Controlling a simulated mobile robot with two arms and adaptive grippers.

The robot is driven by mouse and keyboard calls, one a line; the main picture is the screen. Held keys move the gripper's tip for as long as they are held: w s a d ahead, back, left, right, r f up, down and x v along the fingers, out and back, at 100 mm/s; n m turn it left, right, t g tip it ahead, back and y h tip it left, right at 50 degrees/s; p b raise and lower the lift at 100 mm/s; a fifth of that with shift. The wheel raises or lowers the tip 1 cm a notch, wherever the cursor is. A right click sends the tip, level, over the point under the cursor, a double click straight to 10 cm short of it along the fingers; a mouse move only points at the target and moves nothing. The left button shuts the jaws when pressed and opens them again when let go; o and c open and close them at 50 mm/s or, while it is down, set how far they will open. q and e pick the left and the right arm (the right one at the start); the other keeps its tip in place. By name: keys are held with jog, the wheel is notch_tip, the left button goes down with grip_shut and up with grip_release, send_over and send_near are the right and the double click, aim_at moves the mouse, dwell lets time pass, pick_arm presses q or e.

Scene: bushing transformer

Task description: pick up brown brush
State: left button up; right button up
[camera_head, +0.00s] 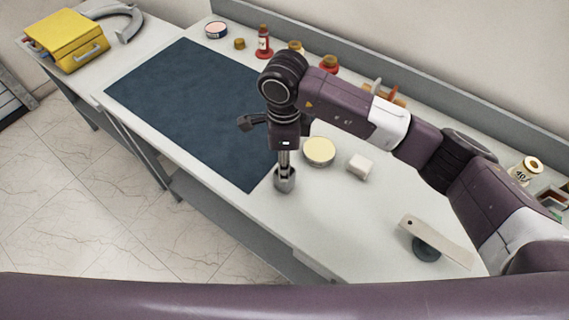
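My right arm reaches in from the right across the table. Its end (284,180) points down over the table, just right of the dark blue mat (190,110). A narrow metal shaft ends there in a grey round part. I cannot make out separate fingers or whether anything is held. I cannot clearly identify the brown brush. Small orange-brown items (397,100) at the back are partly hidden by my arm, and the brush may be among them. My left gripper is not in view.
A round cream-topped tin (319,151) and a white block (359,166) lie right of the arm's end. A beige flat-bladed tool (437,240) is at the front right. A yellow box (68,40) stands far left. Bottles, including a red one (263,42), line the back ledge.

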grip_shut()
jog(key=shift+r, duration=0.2)
notch_tip(320, 180, up, 11)
jog(key=b, duration=0.4)
jog(key=shift+w+f, duration=0.1)
notch_tip(320, 180, up, 9)
jog(key=b, duration=0.1)
